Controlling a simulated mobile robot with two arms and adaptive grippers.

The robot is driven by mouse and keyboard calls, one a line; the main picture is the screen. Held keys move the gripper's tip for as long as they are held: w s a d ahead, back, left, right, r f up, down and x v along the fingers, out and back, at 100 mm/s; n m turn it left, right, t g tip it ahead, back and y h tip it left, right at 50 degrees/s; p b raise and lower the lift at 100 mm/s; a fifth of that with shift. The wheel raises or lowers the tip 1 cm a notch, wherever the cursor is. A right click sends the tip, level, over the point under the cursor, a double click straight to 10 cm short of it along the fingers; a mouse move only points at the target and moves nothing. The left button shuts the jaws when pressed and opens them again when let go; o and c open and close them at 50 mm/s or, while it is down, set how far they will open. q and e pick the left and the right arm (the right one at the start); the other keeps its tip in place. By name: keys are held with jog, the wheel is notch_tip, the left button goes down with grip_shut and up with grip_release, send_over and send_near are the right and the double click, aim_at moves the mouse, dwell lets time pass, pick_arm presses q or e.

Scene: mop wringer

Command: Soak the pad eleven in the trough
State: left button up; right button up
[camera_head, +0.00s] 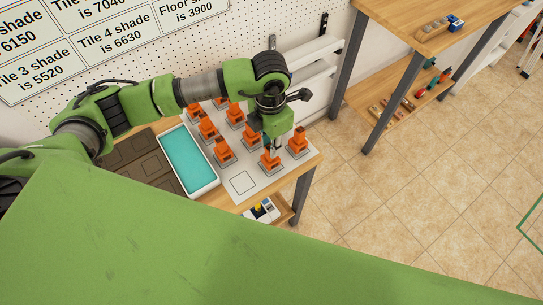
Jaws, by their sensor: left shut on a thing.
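My left gripper (272,147) points down at the right part of the worktable. It is shut on an orange pad (270,161) with a dark base. The pad is at or just above the white board; I cannot tell if it touches. No number is readable on it. Several similar orange pads stand in rows on the board, one (298,143) just right of the gripper and one (223,153) to its left. The white trough (205,189) with teal liquid lies left of the pads. My right gripper is out of view.
The white board (262,182) has an empty outlined square at its front. Dark brown tiles (147,166) lie left of the trough. A wooden shelf unit (432,28) stands at right with small items. Signs hang on the pegboard wall. The tiled floor is clear.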

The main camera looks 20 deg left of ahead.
pick_arm(q)
jog(key=shift+r, duration=0.1)
jog(key=shift+r+p, duration=0.3)
jog(key=shift+r, duration=0.15)
jog(key=shift+r+p, duration=1.45)
jog(key=shift+r, duration=1.5)
